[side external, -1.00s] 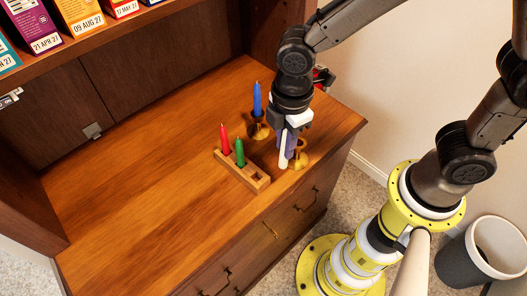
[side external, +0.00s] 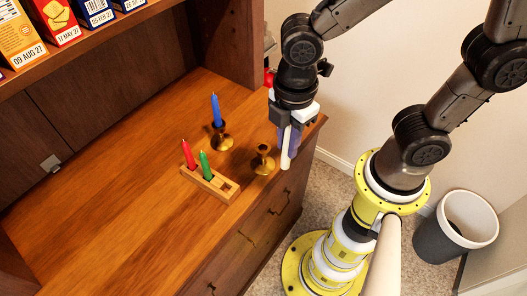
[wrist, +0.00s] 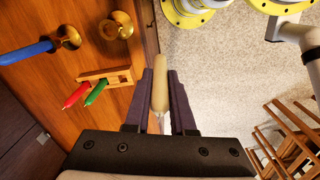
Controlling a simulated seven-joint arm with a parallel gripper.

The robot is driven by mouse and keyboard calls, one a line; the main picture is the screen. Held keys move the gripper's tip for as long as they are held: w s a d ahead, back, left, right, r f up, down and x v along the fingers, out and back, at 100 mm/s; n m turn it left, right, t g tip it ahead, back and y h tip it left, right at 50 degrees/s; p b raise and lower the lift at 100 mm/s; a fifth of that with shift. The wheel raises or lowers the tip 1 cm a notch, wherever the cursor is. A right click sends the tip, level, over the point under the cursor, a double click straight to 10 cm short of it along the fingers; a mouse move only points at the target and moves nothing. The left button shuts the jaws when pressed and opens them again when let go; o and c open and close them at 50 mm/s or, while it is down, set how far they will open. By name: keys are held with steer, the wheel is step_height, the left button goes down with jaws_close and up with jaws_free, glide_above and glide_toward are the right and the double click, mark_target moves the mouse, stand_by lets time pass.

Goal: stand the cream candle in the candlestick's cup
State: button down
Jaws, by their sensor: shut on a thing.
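The cream candle (side external: 286,149) is held between the fingers of my gripper (side external: 290,136), its lower end pointing down. In the wrist view the candle (wrist: 160,94) sits between the two dark fingers (wrist: 160,76), seen against the floor just outside the hutch's front edge. The empty brass candlestick (side external: 263,160) stands upright on the hutch top, left of the candle in the side view and apart from it. Its open cup also shows in the wrist view, where the candlestick (wrist: 115,28) is up and left of the gripper.
A blue candle (side external: 216,108) stands in a second brass candlestick (side external: 221,141). A wooden block (side external: 217,186) holds a red candle (side external: 175,152) and a green candle (side external: 205,165). Boxes (side external: 55,20) line the shelf above. The left of the hutch top is clear.

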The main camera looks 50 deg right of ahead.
steer(key=shift+w+a+r, duration=0.15)
steer(key=shift+r, duration=0.05)
steer(key=w+d+m, duration=0.6)
steer(key=w, duration=0.4)
steer(key=shift+s+a+f, duration=0.1)
steer(key=shift+s+f, duration=0.05)
steer(key=shift+f, duration=1.3)
steer(key=shift+s+a+f, duration=0.1)
steer(key=shift+f, duration=1.3)
steer(key=shift+f, duration=1.5)
steer(key=c, duration=0.7)
jaws_free()
steer(key=shift+o, duration=0.2)
